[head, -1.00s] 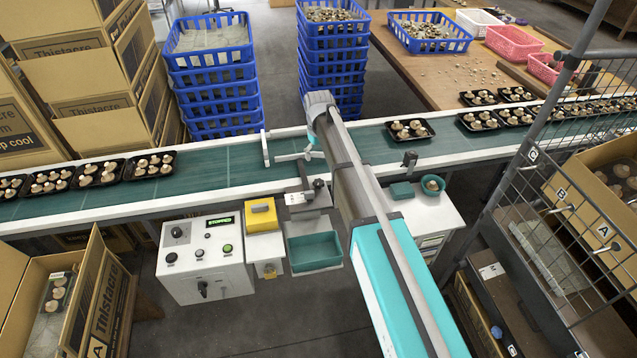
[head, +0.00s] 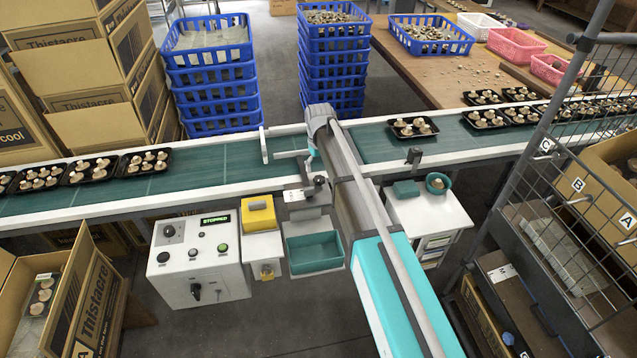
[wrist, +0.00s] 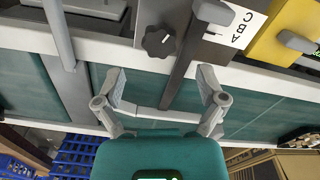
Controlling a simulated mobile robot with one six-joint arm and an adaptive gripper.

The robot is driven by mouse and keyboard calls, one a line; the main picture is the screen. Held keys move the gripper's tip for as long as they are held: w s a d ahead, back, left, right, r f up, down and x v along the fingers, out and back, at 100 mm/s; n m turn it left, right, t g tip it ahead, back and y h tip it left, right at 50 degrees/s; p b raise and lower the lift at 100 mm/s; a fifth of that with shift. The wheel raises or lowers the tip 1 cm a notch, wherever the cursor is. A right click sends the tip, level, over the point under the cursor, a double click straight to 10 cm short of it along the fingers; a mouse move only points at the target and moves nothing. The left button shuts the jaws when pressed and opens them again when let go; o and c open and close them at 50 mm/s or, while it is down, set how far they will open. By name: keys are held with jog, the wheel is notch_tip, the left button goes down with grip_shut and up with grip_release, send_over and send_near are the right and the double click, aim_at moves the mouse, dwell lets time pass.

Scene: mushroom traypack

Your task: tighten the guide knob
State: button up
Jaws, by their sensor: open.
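The guide knob (wrist: 158,41) is a black, lobed knob on a grey block in the wrist view. In the head view the knob (head: 319,181) shows small and dark at the belt's near edge, beside my arm. A white plate with the letters A, B, C (wrist: 237,24) sits next to it. My gripper (wrist: 163,88) is open and empty, its two fingers spread wide. The knob lies ahead of the fingertips, between their lines and apart from them. In the head view my gripper (head: 308,160) is mostly hidden by my arm.
A grey bar (wrist: 180,65) runs between my fingers' lines, beside the knob. The conveyor (head: 215,175) carries black mushroom trays on both sides. Its control panel (head: 197,262) reads STOPPED. A yellow box (head: 258,215) and a green bin (head: 314,253) stand in front. A wire rack (head: 580,190) stands right.

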aim_at(319, 179)
jog(key=shift+f+b, duration=2.35)
jog(key=shift+f, duration=0.35)
jog(key=c, duration=1.1)
jog(key=shift+c, duration=0.2)
jog(key=shift+m, duration=0.5)
jog(key=o, duration=1.1)
jog(key=shift+o, duration=0.2)
jog(key=shift+r, duration=0.1)
